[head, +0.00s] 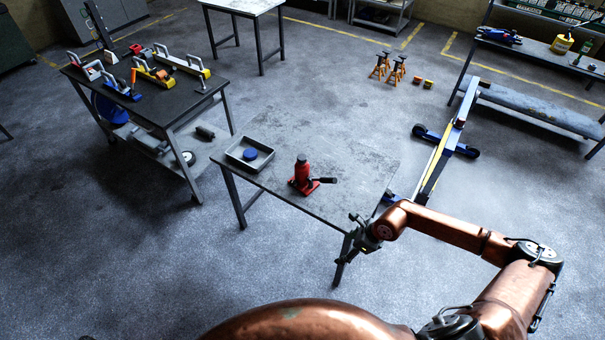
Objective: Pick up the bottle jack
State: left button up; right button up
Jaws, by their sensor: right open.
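The bottle jack (302,173) is red with a dark top and a dark handle socket on its right side. It stands upright on the grey metal table (345,160) in the middle of the head view. My right gripper (357,222) is at the table's front right corner, to the right of the jack and nearer to me. It is apart from the jack, open and empty. My left gripper is not in view.
A grey tray (263,163) with a blue round thing (250,155) lies left of the jack. A tool bench (185,95) stands further left. The tabletop behind the bottle jack is clear.

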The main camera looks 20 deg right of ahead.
aim_at(301, 173)
jog(key=i, duration=1.5)
